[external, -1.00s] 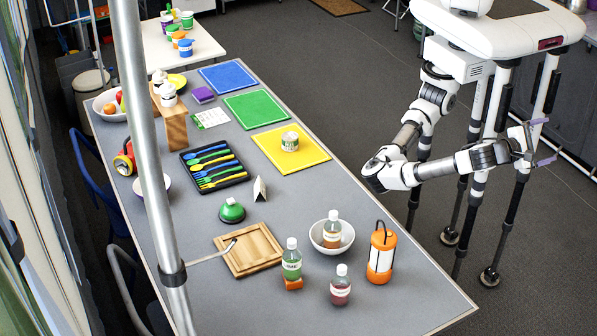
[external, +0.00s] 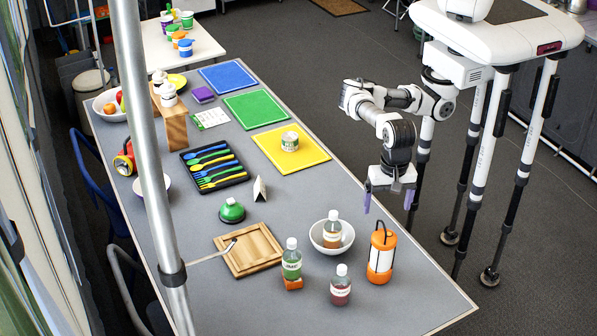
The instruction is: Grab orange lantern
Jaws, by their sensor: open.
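The orange lantern (external: 381,254) stands upright near the table's right edge, with a white middle band and a thin handle on top. My gripper (external: 388,203) points down with its purple-tipped fingers spread apart. In the picture it is just above the lantern, with nothing between the fingers. The lantern is not touched. How far the gripper is from it in depth is hard to tell.
A white bowl (external: 345,243) with a bottle (external: 332,230) in it stands just left of the lantern. A green bottle (external: 291,262) and a red bottle (external: 340,289) stand nearby. A wooden board (external: 237,262) lies farther left. The front right table corner is clear.

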